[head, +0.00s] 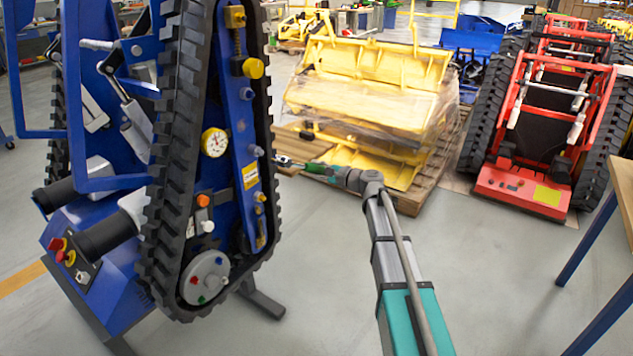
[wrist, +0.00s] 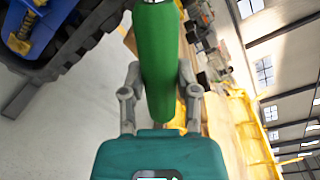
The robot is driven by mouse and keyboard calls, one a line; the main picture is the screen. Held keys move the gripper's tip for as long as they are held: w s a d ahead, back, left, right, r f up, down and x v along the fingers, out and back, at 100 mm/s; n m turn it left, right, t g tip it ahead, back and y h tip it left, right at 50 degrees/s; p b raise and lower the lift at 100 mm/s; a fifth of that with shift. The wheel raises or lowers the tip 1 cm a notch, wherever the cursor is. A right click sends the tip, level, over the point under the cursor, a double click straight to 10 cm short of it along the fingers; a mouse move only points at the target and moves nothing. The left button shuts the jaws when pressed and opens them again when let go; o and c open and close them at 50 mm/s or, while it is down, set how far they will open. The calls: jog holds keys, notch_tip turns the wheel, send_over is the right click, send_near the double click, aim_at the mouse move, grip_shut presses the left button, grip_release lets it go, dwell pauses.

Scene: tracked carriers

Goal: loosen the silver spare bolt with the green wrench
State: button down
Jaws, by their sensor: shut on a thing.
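My gripper (head: 322,169) is shut on the green wrench (head: 287,161), which points left toward the blue tracked carrier (head: 227,110). In the wrist view the thick green handle of the wrench (wrist: 158,65) stands between the two grey fingers of my gripper (wrist: 159,90); only a bit of silver shows at its top edge. A small silver-grey bolt head (head: 256,151) sits on the carrier's blue side plate, just left of the wrench's tip. It looks like the silver spare bolt, but it is small. I cannot tell whether the wrench touches it.
A round gauge (head: 215,142), yellow knobs (head: 253,68), an orange knob (head: 203,200) and a grey hub (head: 206,277) are on the carrier. Wrapped yellow parts (head: 370,95) on a pallet and a red carrier (head: 535,180) stand behind. The floor in front is clear.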

aim_at(307, 166)
jog(key=shift+w+d+f+t+b, duration=0.15)
jog(key=shift+d+t+b, duration=0.1)
jog(key=shift+t+b, duration=0.15)
jog(key=shift+y, duration=0.4)
jog(key=shift+x, duration=2.05)
jog(key=s+a+f+m+b, duration=0.7)
jog(key=s+m, duration=0.3)
jog(key=m, duration=0.1)
jog(key=shift+s+a+m+b, duration=0.15)
jog(key=shift+a+m+b, duration=0.15)
jog(key=shift+m+b, duration=0.1)
jog(key=shift+x, duration=1.15)
dwell(2.5)
